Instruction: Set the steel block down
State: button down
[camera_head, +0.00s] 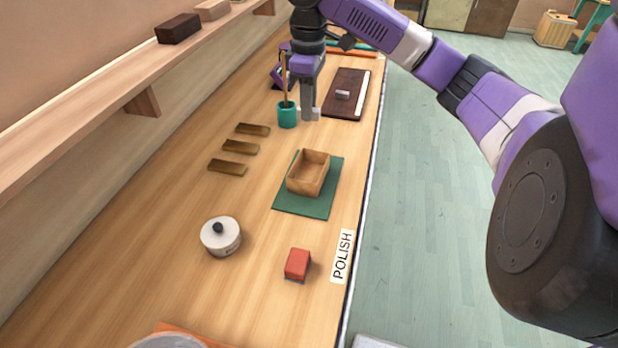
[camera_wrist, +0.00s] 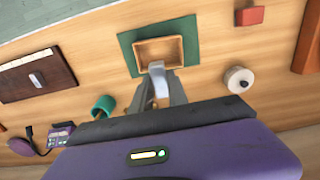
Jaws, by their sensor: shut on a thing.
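My gripper (camera_head: 309,108) points down over the bench, shut on a light grey steel block (camera_head: 311,116). In the wrist view the block (camera_wrist: 157,67) shows at the tips of the fingers (camera_wrist: 159,84). The block appears held above the bench; its exact height is hard to tell. In the head view my gripper is just right of a teal cup (camera_head: 288,116) and left of a dark brown board (camera_head: 338,108). A small grey piece (camera_head: 343,95) lies on that board.
A wooden box (camera_head: 296,184) stands on a green mat (camera_head: 288,205). Several brass-brown bars (camera_head: 233,147) lie left of it. A white lidded pot (camera_head: 220,244) and a red block (camera_head: 297,263) by a POLISH label (camera_head: 342,256) are nearer. A wall shelf (camera_head: 95,100) runs along the left.

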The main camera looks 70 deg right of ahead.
aim_at(309, 178)
notch_tip(309, 178, down, 20)
jog(key=b, duration=0.2)
jog(key=shift+r+b, duration=0.15)
jog(key=shift+b, duration=0.15)
jog(key=c, duration=1.3)
grip_release()
notch_tip(309, 178, up, 12)
jog(key=p, duration=0.2)
